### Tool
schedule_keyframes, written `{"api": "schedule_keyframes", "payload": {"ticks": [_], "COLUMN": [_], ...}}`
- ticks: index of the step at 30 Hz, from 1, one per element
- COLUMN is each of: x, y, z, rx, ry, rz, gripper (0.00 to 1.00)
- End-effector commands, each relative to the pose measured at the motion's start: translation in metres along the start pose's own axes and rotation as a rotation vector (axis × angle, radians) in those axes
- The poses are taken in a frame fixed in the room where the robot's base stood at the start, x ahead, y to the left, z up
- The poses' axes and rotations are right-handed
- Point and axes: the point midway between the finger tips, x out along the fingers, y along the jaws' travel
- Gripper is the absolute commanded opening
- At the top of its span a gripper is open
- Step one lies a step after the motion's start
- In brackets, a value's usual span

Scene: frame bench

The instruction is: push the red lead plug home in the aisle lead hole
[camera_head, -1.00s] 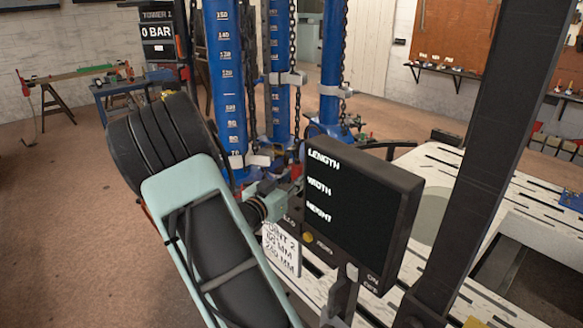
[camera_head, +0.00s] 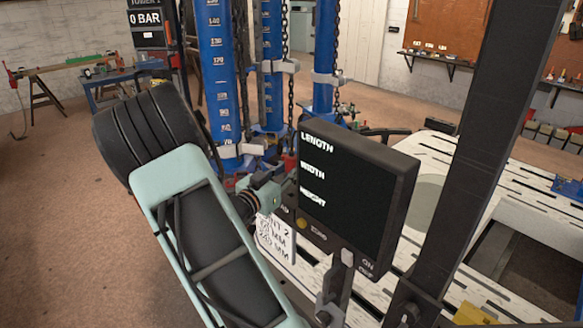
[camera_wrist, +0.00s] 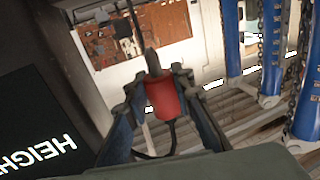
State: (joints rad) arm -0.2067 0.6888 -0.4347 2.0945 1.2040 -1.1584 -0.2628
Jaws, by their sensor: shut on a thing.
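In the wrist view my gripper (camera_wrist: 160,80) is shut on the red lead plug (camera_wrist: 164,98). The plug's grey metal tip points up in that picture, away from the palm, and its black cable (camera_wrist: 172,138) trails back between the fingers. The tip appears free, with no hole seen around it. In the head view my wrist (camera_head: 262,192) is just left of the display box; the fingers are largely hidden there. I cannot make out the aisle lead hole in either view.
The black display box (camera_head: 356,198), marked LENGTH, WIDTH and HEIGHT, stands close to the right of my wrist. A white sign (camera_head: 275,240) is below it. Blue towers (camera_head: 220,75) with chains stand behind. A dark post (camera_head: 450,160) rises at the right by the slotted white bench (camera_head: 540,178).

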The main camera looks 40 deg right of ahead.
Motion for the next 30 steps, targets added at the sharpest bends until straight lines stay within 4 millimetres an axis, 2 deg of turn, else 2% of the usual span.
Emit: {"api": "schedule_keyframes", "payload": {"ticks": [1, 6, 12, 30], "x": [0.000, 0.000, 0.000, 0.000], "y": [0.000, 0.000, 0.000, 0.000], "z": [0.010, 0.026, 0.038, 0.038], "rx": [0.000, 0.001, 0.002, 0.001], "ry": [0.001, 0.001, 0.001, 0.001], "rz": [0.000, 0.000, 0.000, 0.000], "gripper": [0.00, 0.00, 0.00, 0.00]}}
